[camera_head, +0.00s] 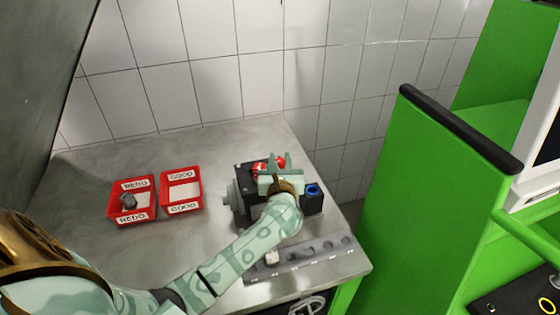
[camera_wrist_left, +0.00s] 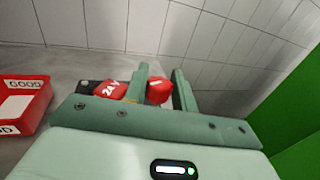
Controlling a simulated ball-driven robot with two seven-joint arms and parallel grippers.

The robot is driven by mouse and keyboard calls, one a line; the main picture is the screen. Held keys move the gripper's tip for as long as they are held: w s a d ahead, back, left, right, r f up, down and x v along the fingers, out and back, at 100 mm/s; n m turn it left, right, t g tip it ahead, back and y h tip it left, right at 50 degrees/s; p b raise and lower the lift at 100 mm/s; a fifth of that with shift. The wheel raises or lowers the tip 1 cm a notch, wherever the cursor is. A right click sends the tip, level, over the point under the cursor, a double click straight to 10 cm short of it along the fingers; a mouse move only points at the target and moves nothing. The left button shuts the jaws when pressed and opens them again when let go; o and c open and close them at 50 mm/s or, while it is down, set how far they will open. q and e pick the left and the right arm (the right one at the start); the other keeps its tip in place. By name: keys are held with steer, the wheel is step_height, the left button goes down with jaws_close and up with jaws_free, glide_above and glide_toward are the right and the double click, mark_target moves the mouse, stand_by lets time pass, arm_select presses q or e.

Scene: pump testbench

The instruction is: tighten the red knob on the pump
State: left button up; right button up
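The pump (camera_head: 243,178) is a dark block with a grey round part on its left side, standing toward the back right of the steel bench. Red knob parts (camera_head: 262,167) show on its top, partly hidden by my left gripper (camera_head: 279,163). In the left wrist view, one red part with white marks (camera_wrist_left: 112,90) lies left of the left finger, and another red part (camera_wrist_left: 158,90) shows between the fingers. The fingers of my left gripper (camera_wrist_left: 161,80) stand apart. I cannot tell whether they touch the red part or whether both red parts are one knob. My right gripper is not in view.
Red bins labelled REDO (camera_head: 151,212) and GOOD (camera_head: 190,175) stand left on the bench; the REDO bin holds a grey part (camera_head: 128,201). A blue-topped dark block (camera_head: 312,196) is right of the gripper. A grey strip with holes (camera_head: 318,256) lies at the front. A green panel (camera_head: 420,190) rises right.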

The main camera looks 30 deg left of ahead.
arm_select(q)
steer(key=shift+m+h, duration=0.3)
steer(key=shift+h, duration=0.1)
steer(key=m+t+h, duration=0.2)
steer(key=h, duration=0.1)
steer(key=shift+a+m+h, duration=0.1)
steer(key=shift+m+h, duration=0.2)
steer(key=shift+m, duration=0.1)
steer(key=m+h, duration=0.1)
steer(key=h, duration=0.1)
steer(key=m+t+h, duration=0.1)
steer(key=h, duration=0.1)
steer(key=shift+f+m+b, duration=0.15)
steer(key=shift+m+b, duration=0.15)
steer(key=m+h+b, duration=0.1)
steer(key=h, duration=0.1)
steer(key=m+h+b, duration=0.1)
steer(key=h+b, duration=0.1)
steer(key=shift+f+m+h, duration=0.15)
steer(key=shift+m+h, duration=0.25)
steer(key=shift+r+m+g+h+b, duration=0.2)
steer(key=shift+m+g+h+b, duration=0.3)
steer(key=shift+m+h+b, duration=0.65)
steer(key=shift+n, duration=0.25)
steer(key=o, duration=1)
steer(key=shift+c, duration=0.2)
